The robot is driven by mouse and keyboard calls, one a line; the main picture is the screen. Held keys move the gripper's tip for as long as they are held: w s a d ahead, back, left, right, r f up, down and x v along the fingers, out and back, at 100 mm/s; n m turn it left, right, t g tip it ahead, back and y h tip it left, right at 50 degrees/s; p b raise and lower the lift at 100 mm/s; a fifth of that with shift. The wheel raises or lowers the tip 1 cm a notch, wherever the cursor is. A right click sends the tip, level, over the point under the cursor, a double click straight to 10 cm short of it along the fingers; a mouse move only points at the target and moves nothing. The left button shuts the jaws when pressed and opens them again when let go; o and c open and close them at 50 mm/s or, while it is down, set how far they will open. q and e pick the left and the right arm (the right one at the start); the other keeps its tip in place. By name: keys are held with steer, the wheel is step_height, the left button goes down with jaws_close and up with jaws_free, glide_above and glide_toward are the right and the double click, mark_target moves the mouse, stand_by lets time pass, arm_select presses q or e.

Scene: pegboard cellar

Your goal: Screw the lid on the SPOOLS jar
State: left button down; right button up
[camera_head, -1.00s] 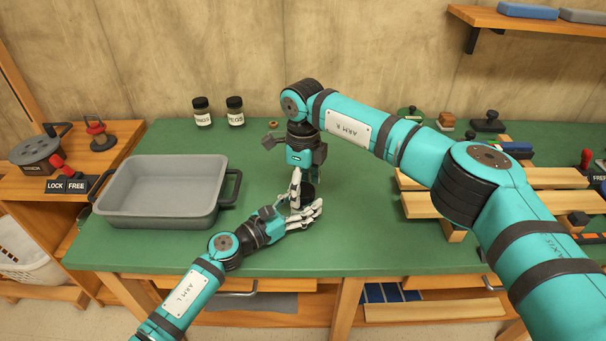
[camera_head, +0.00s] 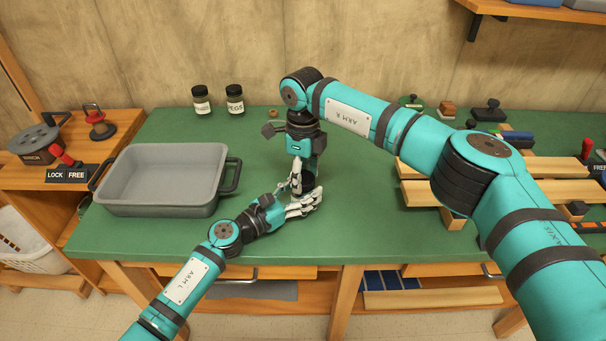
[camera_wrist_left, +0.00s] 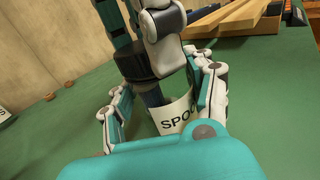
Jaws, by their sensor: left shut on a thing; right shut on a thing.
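The SPOOLS jar (camera_wrist_left: 173,115) stands upright on the green bench, with part of its white label showing in the left wrist view. My left gripper (camera_head: 303,200) is shut around the jar's sides. The black lid (camera_wrist_left: 137,62) is at the jar's top, held from above by my right gripper (camera_head: 299,178), which points straight down. I cannot tell whether the lid is seated on the thread. In the head view the fingers of both grippers hide most of the jar and lid.
A grey tray (camera_head: 160,208) stands left of my left arm. Two dark-lidded jars (camera_head: 202,101) (camera_head: 235,100) stand at the back, near a small brown ring (camera_head: 273,113). Wooden slats (camera_head: 425,192) lie to the right. The bench between tray and slats is mostly clear.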

steer(key=o, duration=1.4)
steer(key=shift+r, duration=0.1)
step_height(320, 180, up, 12)
steer(key=shift+f, duration=0.1)
arm_select(q)
steer(key=shift+c, duration=1.9)
jaws_free()
steer(key=v, duration=1.2)
